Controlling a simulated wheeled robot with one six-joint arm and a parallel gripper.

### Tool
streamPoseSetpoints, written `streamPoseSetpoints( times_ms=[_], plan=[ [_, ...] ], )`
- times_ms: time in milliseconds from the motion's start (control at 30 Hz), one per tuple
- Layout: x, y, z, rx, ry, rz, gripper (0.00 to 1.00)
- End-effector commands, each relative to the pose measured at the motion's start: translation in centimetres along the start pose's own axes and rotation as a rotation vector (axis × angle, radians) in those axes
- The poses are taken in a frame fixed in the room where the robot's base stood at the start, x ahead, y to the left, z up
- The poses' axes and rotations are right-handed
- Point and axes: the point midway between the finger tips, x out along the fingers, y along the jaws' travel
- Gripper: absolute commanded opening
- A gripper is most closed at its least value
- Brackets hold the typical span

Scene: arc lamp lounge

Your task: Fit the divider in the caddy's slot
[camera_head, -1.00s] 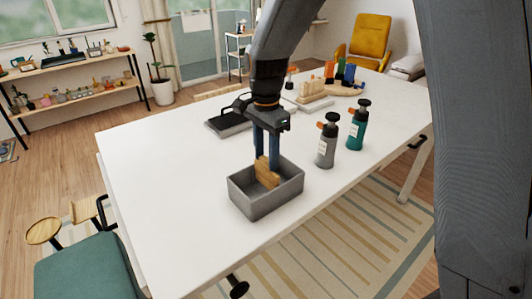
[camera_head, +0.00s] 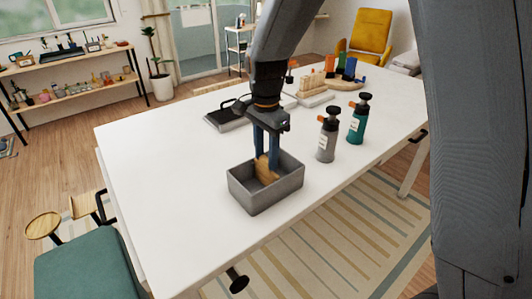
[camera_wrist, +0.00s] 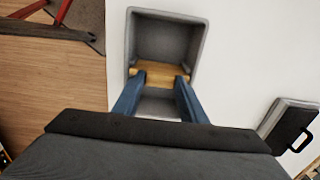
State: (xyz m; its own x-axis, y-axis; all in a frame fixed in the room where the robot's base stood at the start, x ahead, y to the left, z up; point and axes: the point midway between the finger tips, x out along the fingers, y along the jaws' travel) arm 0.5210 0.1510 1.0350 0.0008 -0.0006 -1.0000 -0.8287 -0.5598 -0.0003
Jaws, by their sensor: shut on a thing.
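The grey caddy (camera_head: 258,196) is an open box on the white table, near its front edge. My gripper (camera_head: 267,155) points down into it and is shut on the wooden divider (camera_head: 265,171). The divider stands upright inside the caddy, its lower part hidden by the near walls. In the wrist view the divider (camera_wrist: 158,72) spans the caddy (camera_wrist: 196,42) crosswise, with a larger space beyond it and a smaller one on the near side. The blue fingers (camera_wrist: 157,98) grip it near both ends. The slot itself is hidden, so I cannot tell how deep the divider sits.
A dark tray (camera_head: 226,118) lies behind my gripper. The white table (camera_head: 150,165) is clear to the left. A green chair (camera_head: 88,266) stands at the front left.

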Motion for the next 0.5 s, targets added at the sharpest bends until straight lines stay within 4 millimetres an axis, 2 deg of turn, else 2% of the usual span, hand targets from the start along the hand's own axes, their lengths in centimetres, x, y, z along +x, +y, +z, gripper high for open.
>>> streamPoseSetpoints(
  times_ms=[167, 200, 300, 333, 500],
  plan=[
    [0.43, 0.01, 0.01, 0.0, 0.0, 0.0, 0.05],
    [0.45, 0.0, 0.01, 0.0, 0.0, 0.0, 0.4],
    [0.41, 0.01, 0.01, 0.0, 0.0, 0.0, 0.57],
    [0.41, 0.01, 0.01, 0.0, 0.0, 0.0, 0.6],
    [0.41, 0.01, 0.01, 0.0, 0.0, 0.0, 0.6]
  ],
)
